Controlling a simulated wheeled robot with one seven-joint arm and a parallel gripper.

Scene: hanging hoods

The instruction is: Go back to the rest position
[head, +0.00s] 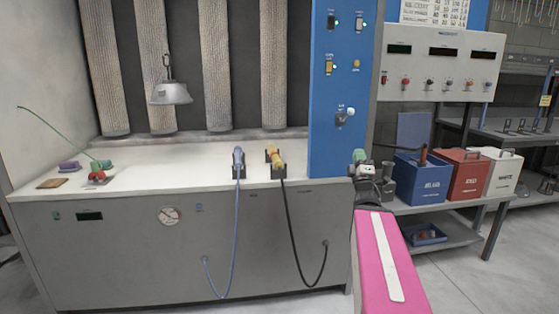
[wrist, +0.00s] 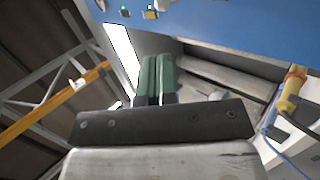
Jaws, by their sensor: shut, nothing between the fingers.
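My gripper (head: 359,156) is in front of the lower right part of the blue panel in the head view, at the end of my pink arm. Its green fingers also show in the wrist view (wrist: 156,78), side by side and closed together with nothing between them. The wrist view looks upward past the fingers to the ceiling. The gripper appears clear of the bench top, though its exact distance from the panel cannot be told.
The blue panel (head: 338,90) carries switches and a knob (head: 344,117). A yellow-handled tool (head: 275,157) and a blue-handled tool (head: 238,160) rest on the bench. A metal hood (head: 169,93) hangs at left. Blue (head: 422,178), red (head: 464,173) and white bins (head: 500,172) stand right.

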